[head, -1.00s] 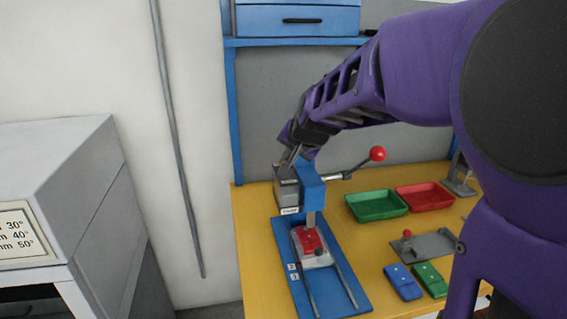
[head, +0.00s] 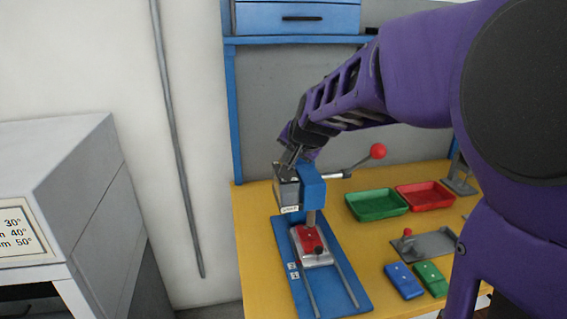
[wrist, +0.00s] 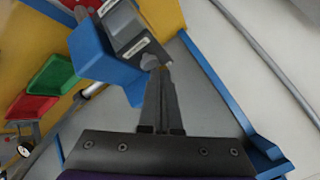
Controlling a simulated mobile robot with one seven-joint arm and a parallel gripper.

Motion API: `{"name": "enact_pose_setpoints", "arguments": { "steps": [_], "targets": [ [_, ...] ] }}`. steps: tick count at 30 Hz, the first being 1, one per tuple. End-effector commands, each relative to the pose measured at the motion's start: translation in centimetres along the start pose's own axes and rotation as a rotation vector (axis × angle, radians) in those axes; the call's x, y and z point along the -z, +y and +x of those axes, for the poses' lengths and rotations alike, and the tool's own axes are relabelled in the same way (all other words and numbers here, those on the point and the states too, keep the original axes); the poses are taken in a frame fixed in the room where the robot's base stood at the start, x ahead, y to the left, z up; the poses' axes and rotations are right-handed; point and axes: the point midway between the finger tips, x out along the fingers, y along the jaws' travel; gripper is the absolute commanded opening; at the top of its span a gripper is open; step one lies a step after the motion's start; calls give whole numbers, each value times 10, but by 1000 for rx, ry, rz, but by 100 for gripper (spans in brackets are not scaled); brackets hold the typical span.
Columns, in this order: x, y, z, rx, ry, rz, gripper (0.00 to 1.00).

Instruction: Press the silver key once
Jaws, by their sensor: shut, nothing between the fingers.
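A blue press (head: 313,187) stands at the back of a blue base plate, with a grey box (head: 286,192) on its left side. The box also shows in the wrist view (wrist: 127,38), with small pale labels. My gripper (head: 284,165) is shut and empty, pointing down at the top of the grey box. In the wrist view its fingertips (wrist: 153,66) are together at the box's edge, over a small pale spot. I cannot tell whether that spot is the silver key, or whether the tips touch it. The key is not clearly visible in the head view.
A red part (head: 309,240) sits in a pale holder between rails under the press. A red-knobbed lever (head: 377,151) sticks out to the right. Green (head: 376,206) and red trays (head: 425,196) and blue and green blocks stand right on the yellow table (head: 355,240).

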Motion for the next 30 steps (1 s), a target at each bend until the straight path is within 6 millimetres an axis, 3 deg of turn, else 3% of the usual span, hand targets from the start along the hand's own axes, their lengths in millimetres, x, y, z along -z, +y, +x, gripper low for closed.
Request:
{"name": "enact_pose_setpoints", "arguments": {
  "steps": [30],
  "targets": [
    [-6, 5, 7, 0, -1, 0, 0]
  ]
}}
